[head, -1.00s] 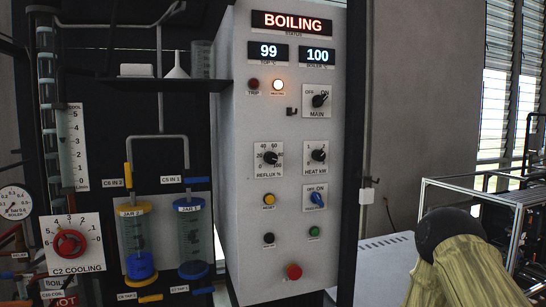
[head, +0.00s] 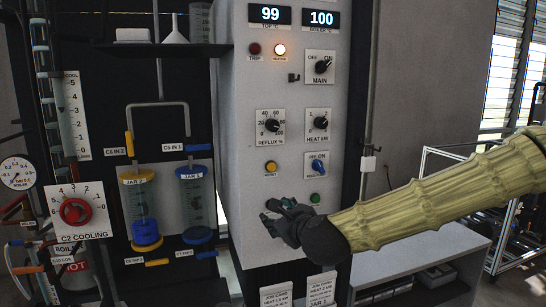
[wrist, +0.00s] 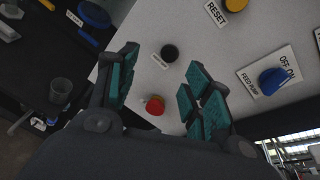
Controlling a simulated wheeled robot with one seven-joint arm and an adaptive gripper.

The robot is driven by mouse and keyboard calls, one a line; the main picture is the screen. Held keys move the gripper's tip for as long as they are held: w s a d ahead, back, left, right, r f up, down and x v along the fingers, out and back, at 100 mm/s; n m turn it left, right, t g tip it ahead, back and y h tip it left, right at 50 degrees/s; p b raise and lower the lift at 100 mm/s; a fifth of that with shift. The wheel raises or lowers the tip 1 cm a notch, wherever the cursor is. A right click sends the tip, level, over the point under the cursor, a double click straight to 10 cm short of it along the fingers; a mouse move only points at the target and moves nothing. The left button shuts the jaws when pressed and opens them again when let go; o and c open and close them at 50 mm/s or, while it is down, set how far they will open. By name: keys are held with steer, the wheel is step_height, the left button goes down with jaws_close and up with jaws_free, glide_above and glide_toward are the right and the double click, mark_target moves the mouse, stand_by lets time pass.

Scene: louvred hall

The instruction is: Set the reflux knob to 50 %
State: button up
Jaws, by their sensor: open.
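The reflux knob (head: 272,125) is a small black dial on a white scale plate, on the upright light-grey control panel (head: 240,185). Its pointer is too small to read exactly. My gripper (head: 276,208) is open and empty in front of the lower panel, well below the knob. In the wrist view the teal finger pads of my gripper (wrist: 160,78) stand apart, with a red button (wrist: 155,105) showing between them. The reflux knob is not in the wrist view.
The heat knob (head: 320,123) is right of the reflux knob, the main switch (head: 322,67) above it. The yellow reset button (head: 271,168) and blue feed pump switch (head: 318,167) lie below. Jars (head: 140,205) and the red cooling knob (head: 75,212) stand left.

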mark_target(274, 126)
step_height(274, 126, up, 21)
steer(key=s+d+m+t, duration=0.2)
steer(key=m+t, duration=0.1)
steer(key=m, duration=0.3)
steer(key=p+x, duration=0.3)
steer(key=x, duration=0.6)
steer(key=shift+w+a+r, duration=0.1)
steer(key=shift+a+r, duration=0.05)
steer(key=shift+a, duration=0.1)
steer(key=shift+w+a+b, duration=0.1)
steer(key=shift+w+b, duration=0.25)
steer(key=shift+w, duration=0.1)
steer(key=shift+s, duration=0.1)
jaws_close()
